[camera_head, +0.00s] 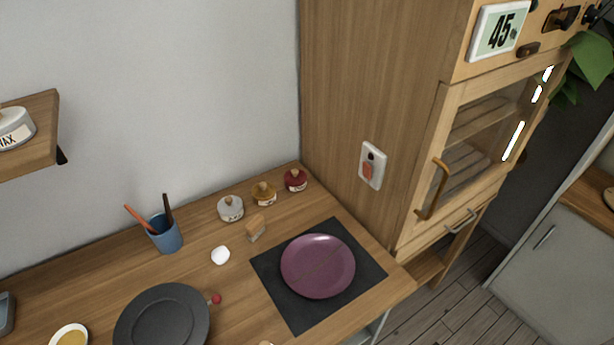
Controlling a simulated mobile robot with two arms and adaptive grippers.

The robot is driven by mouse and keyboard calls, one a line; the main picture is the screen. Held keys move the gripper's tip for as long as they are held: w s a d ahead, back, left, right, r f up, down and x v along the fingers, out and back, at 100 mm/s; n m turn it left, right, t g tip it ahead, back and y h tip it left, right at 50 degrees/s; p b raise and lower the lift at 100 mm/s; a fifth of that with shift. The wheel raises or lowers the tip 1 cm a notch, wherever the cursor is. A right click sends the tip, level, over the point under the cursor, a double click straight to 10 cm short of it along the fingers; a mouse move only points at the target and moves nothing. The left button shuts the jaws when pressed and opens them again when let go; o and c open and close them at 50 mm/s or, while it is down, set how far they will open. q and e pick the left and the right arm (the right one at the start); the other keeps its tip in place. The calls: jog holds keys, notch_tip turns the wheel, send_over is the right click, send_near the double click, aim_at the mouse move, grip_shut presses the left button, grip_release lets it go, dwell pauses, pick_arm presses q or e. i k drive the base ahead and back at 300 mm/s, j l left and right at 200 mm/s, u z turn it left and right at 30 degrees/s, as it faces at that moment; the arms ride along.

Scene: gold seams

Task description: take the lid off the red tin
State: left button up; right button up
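The red tin (296,181) stands at the back right of the wooden counter, close to the tall wooden cabinet. Its lid is on, with a small light knob on top. A yellow-brown tin (264,194) and a white tin (230,209) stand in a row to its left, also with knobbed lids. Neither of my grippers shows in this view, so nothing is seen near the red tin.
A purple plate (318,266) lies on a dark mat (369,270) in front of the tins. A wooden block (256,228), a white round item (220,255), a blue cup (165,235) with utensils and a dark pan (163,323) are on the counter (110,265). The tall cabinet (365,80) bounds the right.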

aim_at(294, 178)
jog(key=k+u, duration=0.2)
jog(key=u, duration=0.2)
jog(key=k+j+u, duration=0.1)
jog(key=u, duration=0.3)
jog(key=k+j+u, duration=0.15)
jog(key=u, duration=0.25)
jog(key=k, duration=0.1)
